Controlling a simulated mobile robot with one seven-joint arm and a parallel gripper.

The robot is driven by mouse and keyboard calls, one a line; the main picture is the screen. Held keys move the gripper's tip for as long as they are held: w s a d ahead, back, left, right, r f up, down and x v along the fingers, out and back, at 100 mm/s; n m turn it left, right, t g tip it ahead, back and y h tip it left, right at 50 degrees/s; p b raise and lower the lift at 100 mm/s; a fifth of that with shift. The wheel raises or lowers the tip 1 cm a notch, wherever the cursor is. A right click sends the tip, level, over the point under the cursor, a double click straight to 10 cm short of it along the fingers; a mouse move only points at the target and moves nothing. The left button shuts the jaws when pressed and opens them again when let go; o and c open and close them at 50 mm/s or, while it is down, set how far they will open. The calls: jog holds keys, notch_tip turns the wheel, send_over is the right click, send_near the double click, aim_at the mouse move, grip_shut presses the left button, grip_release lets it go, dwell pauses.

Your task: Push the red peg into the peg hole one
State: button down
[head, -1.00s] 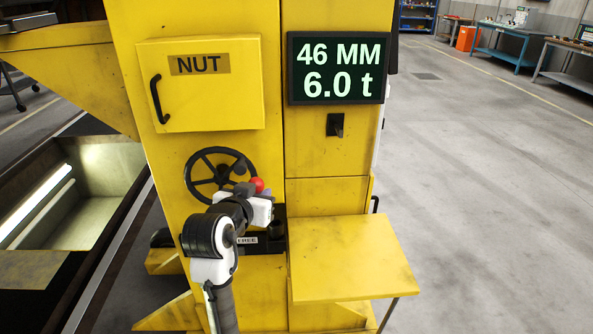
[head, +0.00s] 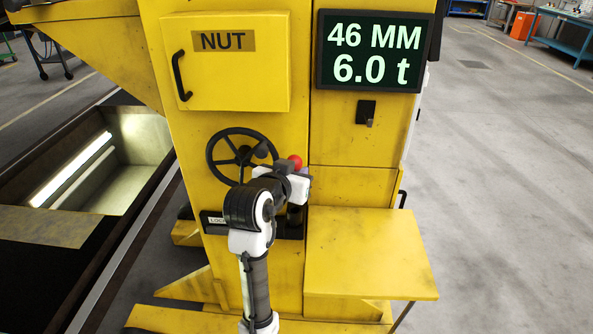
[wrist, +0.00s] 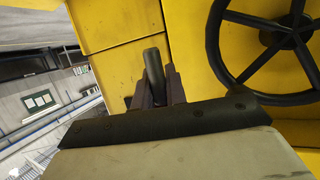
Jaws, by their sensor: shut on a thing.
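The red peg shows in the head view as a round red knob (head: 296,161) at the tip of my gripper (head: 288,172), just right of the handwheel. My gripper is shut on the peg, in front of the yellow column and above a dark lock plate (head: 217,221). My arm and gripper cover part of the lock plate. I cannot make out peg hole one.
The black handwheel (head: 243,158) is close left of my gripper. A yellow shelf (head: 370,255) juts out at lower right. Above are the NUT cabinet (head: 225,65), the display reading 46 MM, 6.0 t (head: 374,52) and a black switch (head: 366,112).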

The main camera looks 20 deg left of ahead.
jog(key=b, duration=0.4)
send_over(296, 208)
jog(key=shift+f, duration=2.8)
jog(key=shift+f+b, duration=0.95)
jog(key=shift+f, duration=1.05)
jog(key=c, duration=1.3)
grip_release()
jog(key=shift+c, duration=0.2)
jog(key=b+v, duration=0.1)
jog(key=v, duration=1.2)
jog(key=shift+s+r, duration=0.2)
jog(key=shift+s, duration=0.15)
jog(key=shift+a, duration=0.15)
